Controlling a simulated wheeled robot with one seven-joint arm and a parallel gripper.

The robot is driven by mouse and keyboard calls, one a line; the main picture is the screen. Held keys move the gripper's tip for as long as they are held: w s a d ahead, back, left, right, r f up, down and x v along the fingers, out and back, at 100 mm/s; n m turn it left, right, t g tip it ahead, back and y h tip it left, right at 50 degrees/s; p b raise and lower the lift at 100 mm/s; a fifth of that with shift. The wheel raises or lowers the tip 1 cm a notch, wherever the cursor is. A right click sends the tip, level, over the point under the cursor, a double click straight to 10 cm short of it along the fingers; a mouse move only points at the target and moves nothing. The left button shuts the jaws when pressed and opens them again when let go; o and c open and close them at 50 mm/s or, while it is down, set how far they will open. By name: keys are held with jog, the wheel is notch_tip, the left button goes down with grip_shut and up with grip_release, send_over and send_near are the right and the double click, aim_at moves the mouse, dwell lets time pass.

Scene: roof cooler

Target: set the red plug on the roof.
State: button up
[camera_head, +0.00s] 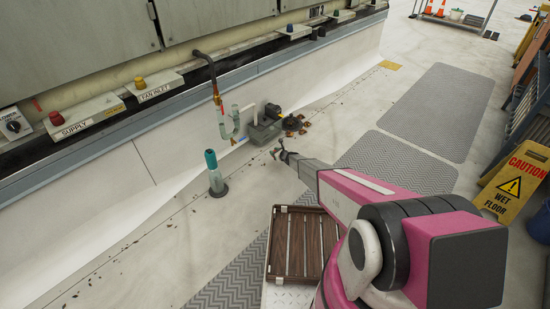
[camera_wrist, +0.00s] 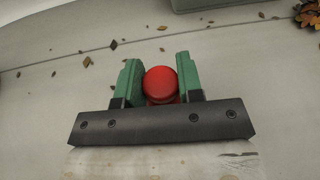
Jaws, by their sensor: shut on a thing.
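The red plug (camera_wrist: 161,82) is round and glossy and sits between the green finger pads of my gripper (camera_wrist: 160,80) in the wrist view. My gripper is shut on it. In the head view my gripper (camera_head: 281,152) is at the far end of my pink arm, low over the pale roof (camera_head: 150,255); the plug is too small to make out clearly there. The roof (camera_wrist: 60,110) with scattered leaves also shows beyond the fingers in the wrist view. I cannot tell whether the plug touches the roof.
A grey box with a dark pump (camera_head: 264,130) and a leaf pile (camera_head: 292,122) lie just beyond my gripper. A slatted wooden crate (camera_head: 302,246) is nearer. A yellow wet-floor sign (camera_head: 515,183) stands right.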

jog(key=shift+w+d+f, duration=0.15)
jog(key=shift+d+f, duration=0.05)
jog(key=shift+f, duration=1.9)
jog(key=shift+f, duration=0.2)
jog(key=o, duration=1)
jog(key=shift+o, duration=0.2)
jog(key=shift+r, duration=0.15)
